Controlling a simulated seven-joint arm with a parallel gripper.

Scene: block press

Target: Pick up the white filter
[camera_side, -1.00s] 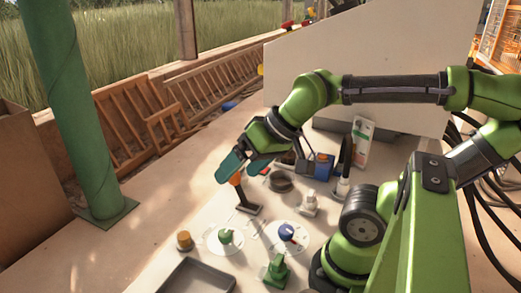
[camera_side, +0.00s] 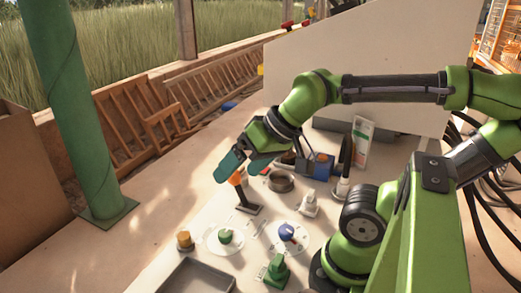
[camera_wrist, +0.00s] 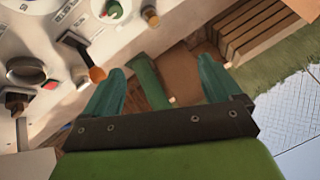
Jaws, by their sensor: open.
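I cannot pick out the white filter with certainty. A small whitish upright piece (camera_side: 308,204) stands on the work surface in the side view, right of the orange-topped lever. My gripper (camera_side: 244,166) hangs over the far part of the work area, just above the orange-topped lever (camera_side: 239,181). In the wrist view my gripper (camera_wrist: 163,80) has its two teal fingers wide apart, with nothing held between them. The lever's orange end (camera_wrist: 97,74) shows just left of the left finger.
A dark round ring (camera_side: 281,181) and a blue box (camera_side: 321,167) lie right of my gripper. A white carton (camera_side: 362,142) stands behind. A grey tray (camera_side: 197,277), green knob (camera_side: 225,236) and blue knob (camera_side: 287,232) are nearer. A green post (camera_side: 75,110) rises at left.

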